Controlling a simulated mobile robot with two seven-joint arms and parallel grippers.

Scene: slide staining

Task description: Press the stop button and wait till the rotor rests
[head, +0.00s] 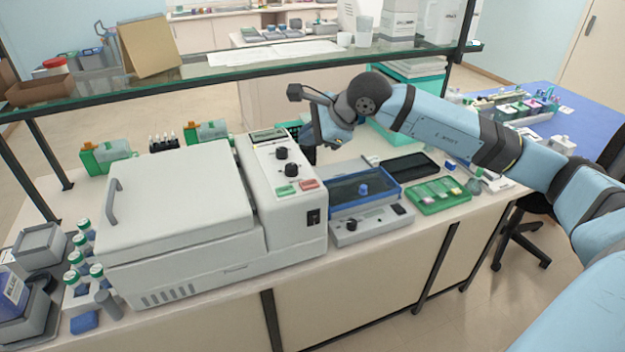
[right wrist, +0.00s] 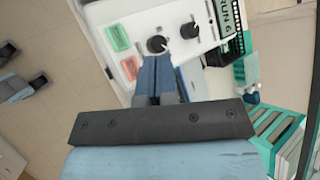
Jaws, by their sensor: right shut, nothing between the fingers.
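The white centrifuge (head: 185,200) stands on the bench with its lid closed, so the rotor is hidden. Its sloped panel (head: 275,150) carries a display, two black knobs, a green button (head: 286,190) and a red button (head: 308,184). The right wrist view also shows the green button (right wrist: 118,38) and the red button (right wrist: 130,68). My right gripper (right wrist: 158,58) is shut and empty, its blue fingers pointing toward the panel near a knob. My left gripper is out of view.
A shelf (head: 240,68) crosses above the bench behind the machine. A blue-framed tray device (head: 362,190) and a green slide tray (head: 438,195) sit right of the centrifuge. Capped bottles (head: 83,245) stand at its left. Green boxes (head: 105,157) are behind it.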

